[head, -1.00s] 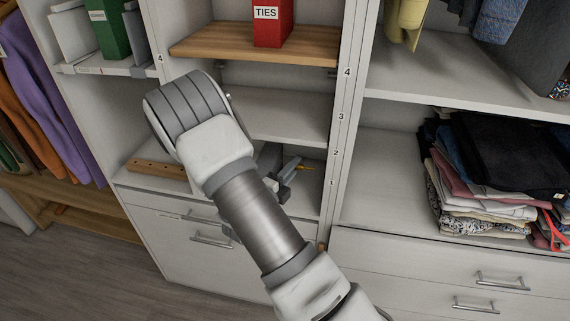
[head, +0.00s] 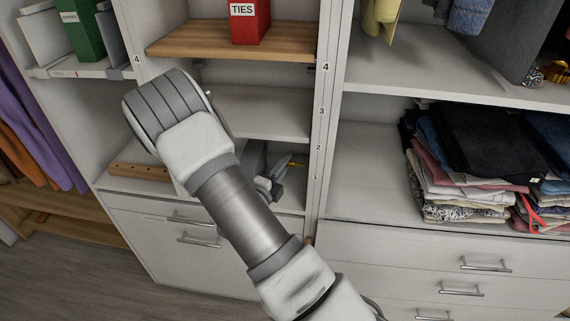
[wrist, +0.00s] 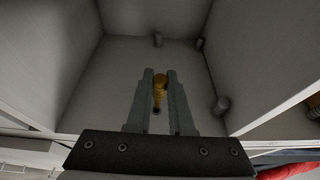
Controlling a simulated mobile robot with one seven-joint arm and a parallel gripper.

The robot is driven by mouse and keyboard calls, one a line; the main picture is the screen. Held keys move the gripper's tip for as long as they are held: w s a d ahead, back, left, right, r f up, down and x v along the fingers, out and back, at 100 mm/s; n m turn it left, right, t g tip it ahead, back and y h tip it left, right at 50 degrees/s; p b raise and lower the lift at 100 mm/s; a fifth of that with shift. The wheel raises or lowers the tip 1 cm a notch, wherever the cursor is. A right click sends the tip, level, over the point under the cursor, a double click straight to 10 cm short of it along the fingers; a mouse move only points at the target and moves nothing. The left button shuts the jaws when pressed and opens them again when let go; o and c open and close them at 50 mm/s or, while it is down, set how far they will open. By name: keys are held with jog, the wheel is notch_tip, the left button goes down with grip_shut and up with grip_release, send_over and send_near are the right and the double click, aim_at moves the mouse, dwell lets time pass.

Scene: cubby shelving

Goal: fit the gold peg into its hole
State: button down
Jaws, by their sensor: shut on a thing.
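The gold peg (wrist: 160,88) is held between the two grey fingers of my gripper (wrist: 160,75) in the wrist view. I cannot tell which hole matches the peg.
The cubby's right divider (head: 318,150) stands close to the gripper. A wooden shelf (head: 200,44) with a red box marked TIES (head: 250,20) is above. Folded clothes (head: 465,165) fill the right compartment. Small grey fittings (wrist: 220,105) stick out inside the cubby.

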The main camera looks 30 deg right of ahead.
jog(key=shift+m+h+b, duration=0.3)
jog(key=shift+h+b, duration=0.2)
jog(key=shift+b, duration=0.35)
jog(key=shift+t+p, duration=0.3)
jog(key=shift+p, duration=0.35)
dwell(0.8)
jog(key=shift+s+d+p, duration=0.3)
jog(key=shift+s+d, duration=0.25)
jog(key=shift+d, duration=0.25)
jog(key=shift+s+d+p, duration=0.3)
jog(key=shift+s+d, duration=0.25)
jog(key=shift+d, duration=0.25)
jog(key=c, duration=0.7)
grip_release()
jog(key=shift+a, duration=0.1)
jog(key=p+v, duration=0.1)
jog(key=v, duration=1.6)
jog(key=shift+a+f, duration=0.1)
jog(key=shift+a, duration=0.05)
